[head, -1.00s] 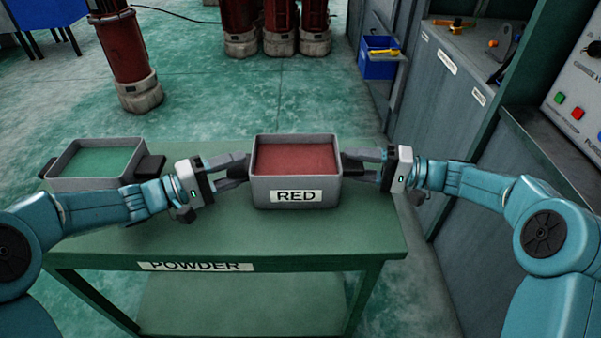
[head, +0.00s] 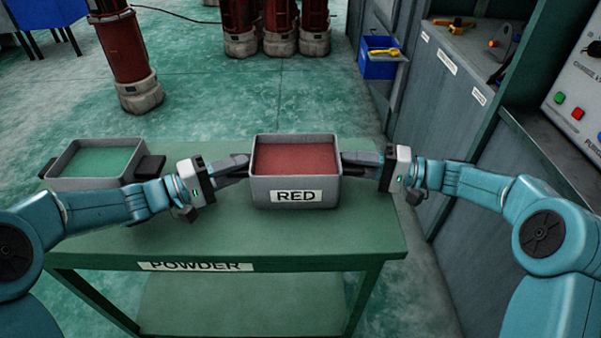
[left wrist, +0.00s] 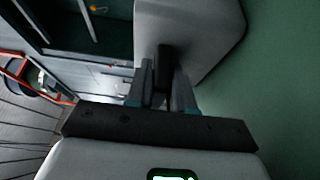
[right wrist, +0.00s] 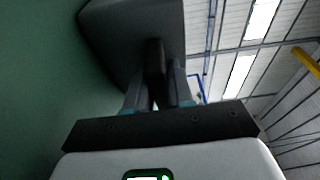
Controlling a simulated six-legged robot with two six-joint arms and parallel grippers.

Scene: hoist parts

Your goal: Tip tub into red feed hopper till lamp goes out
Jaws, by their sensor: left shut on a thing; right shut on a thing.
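A grey tub labelled RED (head: 262,192), full of red powder (head: 295,157), stands upright on the green table. My left gripper (head: 240,164) is shut on its left handle, and my right gripper (head: 350,160) is shut on its right handle. In the left wrist view the fingers close around the dark handle (left wrist: 165,62) beside the tub wall (left wrist: 205,30). The right wrist view shows the other handle (right wrist: 153,60) between the fingers, against the tub wall (right wrist: 110,40). I cannot make out the red feed hopper or its lamp for certain.
A second grey tub with green powder (head: 97,160) stands at the left on the table (head: 225,235), which is labelled POWDER. Grey cabinets (head: 455,60) and a button panel (head: 575,95) are at the right. A blue bin (head: 378,68) hangs on the cabinet side.

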